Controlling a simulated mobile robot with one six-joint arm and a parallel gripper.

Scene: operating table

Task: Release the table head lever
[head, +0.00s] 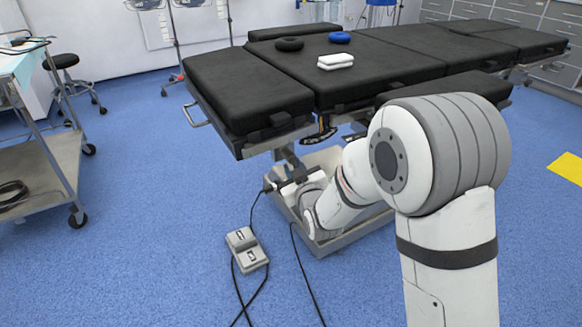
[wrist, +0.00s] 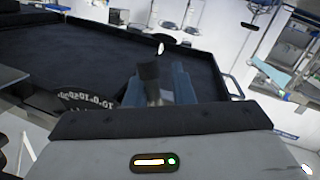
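The black-padded operating table (head: 375,62) stands across the head view, with its head section (head: 245,90) at the left end. A dark curved scale (head: 320,131) shows under the joint beside that section; in the wrist view the scale (wrist: 88,101) carries white numbers. In the wrist view my gripper (wrist: 158,86) reaches up under the table edge with blue-grey fingers. A dark, blocky part (wrist: 149,74), possibly the lever's handle, appears between or just in front of the fingers. Contact is unclear. In the head view my arm hides most of this area.
A metal side rail handle (head: 195,115) sticks out at the table's left end. A grey foot pedal (head: 247,249) with cables lies on the floor near the table base (head: 335,238). A trolley (head: 45,170) and stool (head: 62,61) stand left. Blue floor between is clear.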

